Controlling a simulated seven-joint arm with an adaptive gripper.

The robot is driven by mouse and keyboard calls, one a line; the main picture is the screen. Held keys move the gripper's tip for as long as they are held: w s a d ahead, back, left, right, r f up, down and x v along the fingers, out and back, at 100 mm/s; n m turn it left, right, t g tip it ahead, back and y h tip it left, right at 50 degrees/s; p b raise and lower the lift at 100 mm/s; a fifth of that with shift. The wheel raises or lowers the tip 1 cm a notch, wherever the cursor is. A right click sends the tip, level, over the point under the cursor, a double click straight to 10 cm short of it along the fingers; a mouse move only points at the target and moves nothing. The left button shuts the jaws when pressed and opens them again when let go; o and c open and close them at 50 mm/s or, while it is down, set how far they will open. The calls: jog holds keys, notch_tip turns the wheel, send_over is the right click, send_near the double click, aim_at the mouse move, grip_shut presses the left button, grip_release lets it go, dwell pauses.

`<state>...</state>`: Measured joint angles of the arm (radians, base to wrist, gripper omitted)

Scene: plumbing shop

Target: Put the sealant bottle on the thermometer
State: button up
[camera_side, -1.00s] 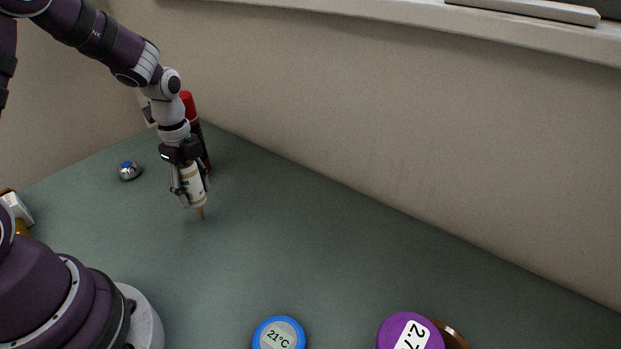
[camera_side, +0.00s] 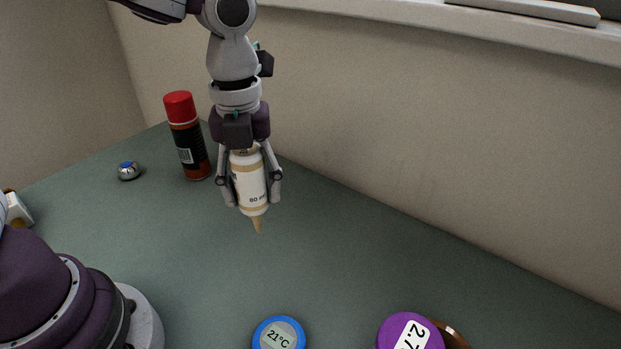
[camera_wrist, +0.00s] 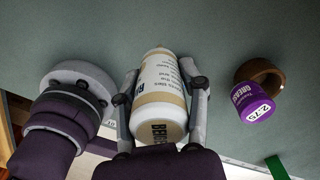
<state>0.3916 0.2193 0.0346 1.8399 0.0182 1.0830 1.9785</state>
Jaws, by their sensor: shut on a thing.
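The sealant bottle (camera_side: 249,181) is white with tan bands and a tan nozzle pointing down. It also shows in the wrist view (camera_wrist: 160,91), between the two fingers. My gripper (camera_side: 249,196) is shut on the bottle and holds it upside down above the bench. The thermometer (camera_side: 279,335) is a round blue disc with a grey face reading 21°C, at the bottom of the side view and partly cut off by the edge. The bottle is behind it in the side view, apart from it. I cannot make out the thermometer in the wrist view.
A purple grease tub (camera_side: 411,333) sits beside a brown ring (camera_wrist: 260,74) at the front right. The bench middle is clear.

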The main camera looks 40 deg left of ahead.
aim_at(278, 340)
jog(key=s+d+m, duration=0.6)
jog(key=d, duration=0.2)
jog(key=shift+s+d+m, duration=0.15)
jog(key=shift+s+m, duration=0.15)
notch_tip(278, 340, down, 8)
jog(key=shift+s+r, duration=0.1)
jog(key=o, duration=1.2)
